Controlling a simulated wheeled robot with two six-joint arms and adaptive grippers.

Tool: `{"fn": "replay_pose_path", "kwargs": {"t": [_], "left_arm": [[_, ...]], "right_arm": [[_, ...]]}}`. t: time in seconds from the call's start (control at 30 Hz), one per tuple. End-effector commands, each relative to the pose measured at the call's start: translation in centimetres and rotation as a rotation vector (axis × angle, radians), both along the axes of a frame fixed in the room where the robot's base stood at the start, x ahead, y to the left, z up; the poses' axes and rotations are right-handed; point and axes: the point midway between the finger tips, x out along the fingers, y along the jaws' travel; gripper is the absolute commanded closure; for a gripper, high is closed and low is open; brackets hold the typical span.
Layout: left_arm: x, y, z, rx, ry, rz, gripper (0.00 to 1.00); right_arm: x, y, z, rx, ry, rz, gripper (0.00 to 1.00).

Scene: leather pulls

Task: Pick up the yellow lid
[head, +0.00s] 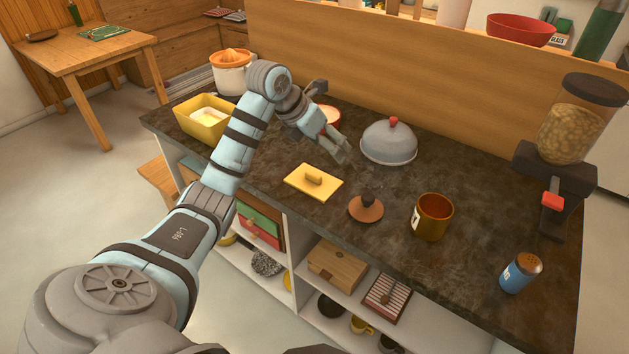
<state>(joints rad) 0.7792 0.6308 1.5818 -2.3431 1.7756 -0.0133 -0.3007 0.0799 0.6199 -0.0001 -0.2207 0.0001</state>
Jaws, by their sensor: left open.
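The yellow lid (300,184) is a flat rectangular plate with a raised bar handle. It lies on the dark counter near its front edge, left of the middle. My left gripper (341,153) is open and empty above the counter, behind and to the right of the lid, apart from it. A yellow rectangular container (187,125) with something pale inside stands at the counter's left end. My right gripper is not in view.
Brown round lid (366,210), brown-orange canister (433,219), grey dome with red knob (389,144), blue shaker (520,273) and grinder (560,140) stand on the counter (470,180). A red-rimmed bowl (331,114) sits partly hidden behind my gripper. A wooden panel rises behind.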

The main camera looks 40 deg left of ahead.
Motion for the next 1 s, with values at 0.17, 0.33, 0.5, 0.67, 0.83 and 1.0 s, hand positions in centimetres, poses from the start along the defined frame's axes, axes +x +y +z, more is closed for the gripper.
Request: {"fn": "replay_pose_path", "kwargs": {"t": [0.17,0.33,0.5,0.67,0.83,1.0], "left_arm": [[-2.9,5.4,-0.5,0.114,0.189,0.147,0.35],[-1.5,5.4,-4.5,0.117,0.200,0.148,0.35],[-0.1,5.4,-7.5,0.117,0.196,0.147,0.35],[0.6,5.2,-9.7,0.116,0.196,0.145,0.35],[1.7,5.1,-12.6,0.116,0.195,0.145,0.35],[1.9,5.2,-12.9,0.119,0.191,0.146,0.35]], "right_arm": [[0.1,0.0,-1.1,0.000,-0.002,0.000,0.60],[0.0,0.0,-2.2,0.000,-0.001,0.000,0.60],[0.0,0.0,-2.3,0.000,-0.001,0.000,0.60],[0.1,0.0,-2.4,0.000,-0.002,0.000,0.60],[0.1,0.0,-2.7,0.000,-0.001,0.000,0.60],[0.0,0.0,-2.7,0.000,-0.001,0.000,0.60]]}}
